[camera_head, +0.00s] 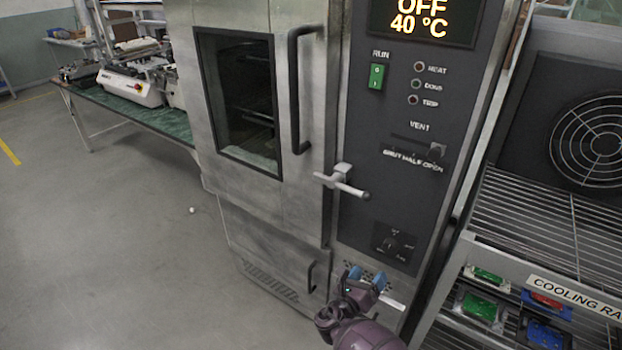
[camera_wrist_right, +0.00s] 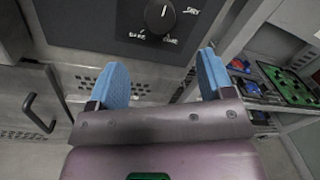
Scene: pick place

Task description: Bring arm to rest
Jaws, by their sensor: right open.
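My right gripper (camera_head: 366,279) is low in front of the oven's control panel, below the rotary knob (camera_head: 390,245). In the right wrist view its two blue fingertips (camera_wrist_right: 162,85) stand wide apart with nothing between them. The knob (camera_wrist_right: 160,16) shows just beyond the fingers in that view. My right arm comes in from the bottom edge of the head view. My left gripper is not in view.
The steel oven (camera_head: 262,218) has a shut windowed door and a latch handle (camera_head: 342,182); its display reads OFF, 40 °C. A cooling rack (camera_head: 520,225) with several coloured boards stands at right. A green-topped bench (camera_head: 150,118) stands at left. The floor at left is mostly clear.

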